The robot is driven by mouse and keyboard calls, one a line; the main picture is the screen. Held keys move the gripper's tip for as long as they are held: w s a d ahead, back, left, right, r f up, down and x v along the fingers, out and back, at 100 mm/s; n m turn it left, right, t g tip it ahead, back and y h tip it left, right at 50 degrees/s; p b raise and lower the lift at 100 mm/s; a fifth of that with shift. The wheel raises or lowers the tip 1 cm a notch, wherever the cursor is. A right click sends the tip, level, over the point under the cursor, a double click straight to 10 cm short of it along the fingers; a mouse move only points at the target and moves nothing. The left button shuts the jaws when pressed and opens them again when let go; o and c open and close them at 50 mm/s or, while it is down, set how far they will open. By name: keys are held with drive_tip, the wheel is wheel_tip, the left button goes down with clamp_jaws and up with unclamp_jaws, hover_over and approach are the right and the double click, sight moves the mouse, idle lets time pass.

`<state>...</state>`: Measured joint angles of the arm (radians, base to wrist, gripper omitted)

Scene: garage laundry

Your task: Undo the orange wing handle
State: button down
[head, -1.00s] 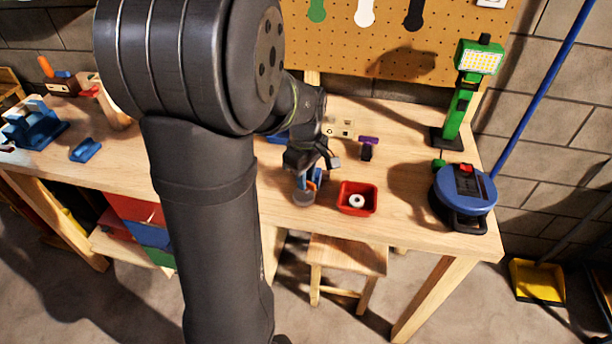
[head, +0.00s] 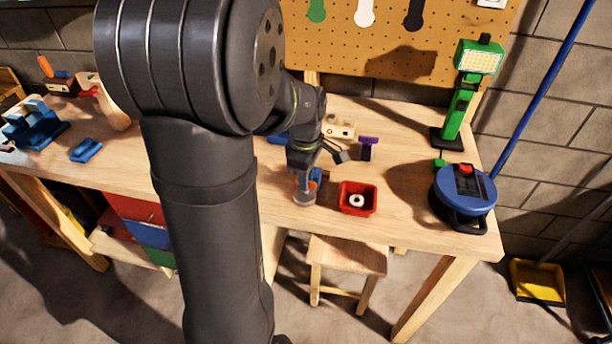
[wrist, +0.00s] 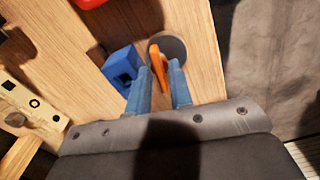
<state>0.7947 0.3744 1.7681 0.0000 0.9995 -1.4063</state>
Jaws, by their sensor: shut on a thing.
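The orange wing handle (wrist: 158,62) shows in the wrist view, upright between the blue fingers of my gripper (wrist: 160,82). It stands over a round grey base (wrist: 175,46) near the bench's front edge. My gripper is shut on the handle; the fingers hide its lower part. In the head view my gripper (head: 308,180) points down at the grey base (head: 304,197), and only a little orange shows (head: 316,175). A blue block (wrist: 122,66) sits just left of the fingers in the wrist view.
A red tray (head: 345,208) holding a white ring (head: 357,201) stands just right of my gripper. A purple-topped black piece (head: 367,150) and a cream block (head: 340,130) lie behind. A blue reel (head: 466,192) and green lamp (head: 458,110) stand farther right.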

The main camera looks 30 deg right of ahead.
drive_tip(key=c, duration=1.5)
unclamp_jaws()
drive_tip(key=shift+c, duration=0.2)
drive_tip(key=shift+r, duration=0.1)
wheel_tip(320, 180, up, 17)
drive_tip(key=shift+r, duration=0.2)
wheel_tip(320, 180, down, 18)
drive_tip(key=shift+r, duration=0.2)
